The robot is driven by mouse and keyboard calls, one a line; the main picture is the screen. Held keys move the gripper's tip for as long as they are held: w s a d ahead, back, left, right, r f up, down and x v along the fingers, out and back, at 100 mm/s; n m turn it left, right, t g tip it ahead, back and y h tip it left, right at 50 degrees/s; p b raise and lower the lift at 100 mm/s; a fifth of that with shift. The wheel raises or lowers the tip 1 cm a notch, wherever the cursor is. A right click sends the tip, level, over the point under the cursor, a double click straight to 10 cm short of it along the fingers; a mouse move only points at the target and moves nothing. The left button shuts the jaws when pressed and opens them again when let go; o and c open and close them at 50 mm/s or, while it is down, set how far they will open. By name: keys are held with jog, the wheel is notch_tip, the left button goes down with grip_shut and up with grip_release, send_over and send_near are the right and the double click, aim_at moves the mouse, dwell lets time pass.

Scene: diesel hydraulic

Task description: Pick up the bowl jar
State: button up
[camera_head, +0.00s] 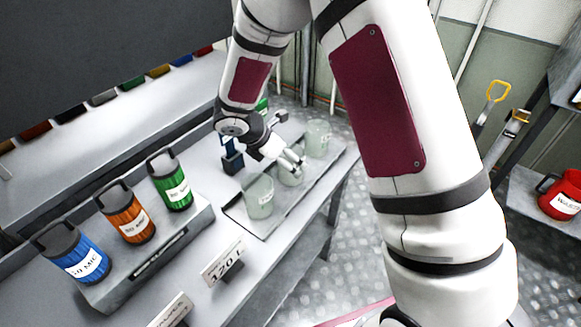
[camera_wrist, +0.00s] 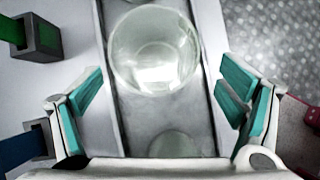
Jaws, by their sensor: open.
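Three clear, pale-green glass jars stand in a row on a tray (camera_head: 238,213) in the head view: a near jar (camera_head: 259,199), a middle jar (camera_head: 290,178) and a far jar (camera_head: 317,138). I cannot tell which is called the bowl jar. My gripper (camera_head: 292,162) is above the middle jar, partly hiding it. In the wrist view my gripper (camera_wrist: 160,88) is open and empty, with teal pads spread wide. A round glass jar (camera_wrist: 153,50) is seen from above, ahead between the fingers. Another jar (camera_wrist: 173,146) shows lower down, partly hidden by the gripper body.
Blue (camera_head: 77,258), orange (camera_head: 127,217) and green (camera_head: 171,183) canisters stand on a raised block to the left. A "320 L" sign (camera_head: 223,263) stands in front. A dark clamp-like object (camera_head: 231,158) is left of the tray. A red jug (camera_head: 562,194) is far right.

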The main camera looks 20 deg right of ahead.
jog(key=x, duration=0.5)
jog(key=shift+w, duration=0.25)
jog(key=c, duration=1.4)
